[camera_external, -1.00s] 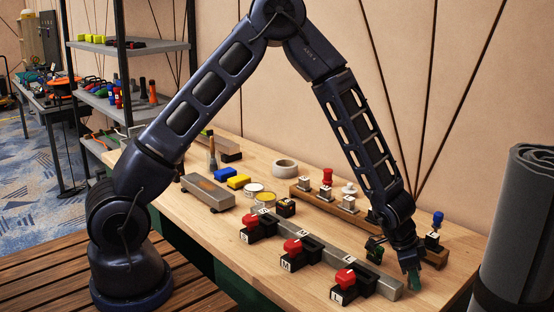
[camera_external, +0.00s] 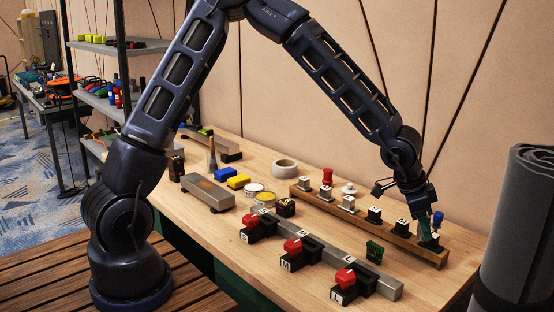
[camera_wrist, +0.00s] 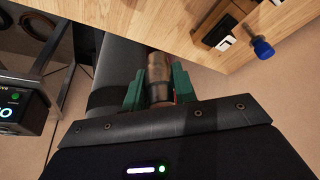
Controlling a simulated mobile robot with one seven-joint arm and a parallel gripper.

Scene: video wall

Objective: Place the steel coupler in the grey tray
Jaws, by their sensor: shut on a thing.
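My gripper (camera_external: 430,236), with green fingers, is at the right end of the wooden rack in the outside view, beside the blue-topped peg. In the wrist view my gripper (camera_wrist: 159,82) is shut on a shiny brown-grey metal cylinder, which looks like the steel coupler (camera_wrist: 158,66). In the outside view I cannot make out the coupler at the fingers. A low grey box (camera_external: 208,194) with a brownish patch lies at the left of the bench; I cannot tell whether it is the grey tray.
A grey bar (camera_external: 318,252) with red-knobbed clamps runs along the front. A grey roll (camera_external: 520,235) stands at the right.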

